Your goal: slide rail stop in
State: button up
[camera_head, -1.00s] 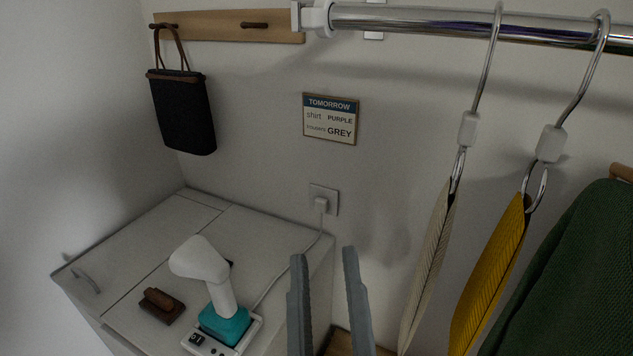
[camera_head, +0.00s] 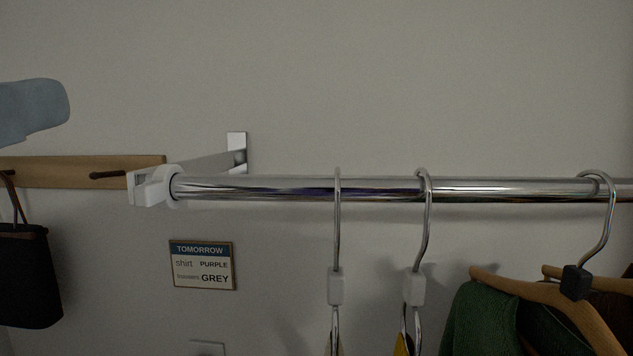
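The rail stop (camera_head: 150,188) is a white plastic piece at the left end of the chrome rail (camera_head: 270,187). A white collar sits between it and the rail tube. How far in the stop sits cannot be told from this view. Part of my gripper (camera_head: 32,110), a blue-grey finger shape, enters at the left edge, above and to the left of the rail stop and apart from it in the picture. The rest of the gripper is out of frame, so its opening is not visible.
A metal bracket (camera_head: 237,153) holds the rail to the wall. Hooks with white blocks (camera_head: 336,285) and wooden hangers (camera_head: 540,297) hang from the rail. A peg board (camera_head: 80,170), black bag (camera_head: 28,275) and sign (camera_head: 202,264) are on the wall. The wall above the rail is clear.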

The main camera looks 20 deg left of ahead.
aim_at(139, 193)
notch_tip(139, 193, down, 6)
jog(key=w+d+m+g+h, duration=0.1)
jog(key=w+g+h, duration=0.1)
jog(key=h, duration=0.1)
jog(key=shift+y, duration=0.3)
jog(key=shift+p+x, duration=1.15)
jog(key=shift+x, duration=2.6)
jog(key=shift+d, duration=0.15)
grip_shut()
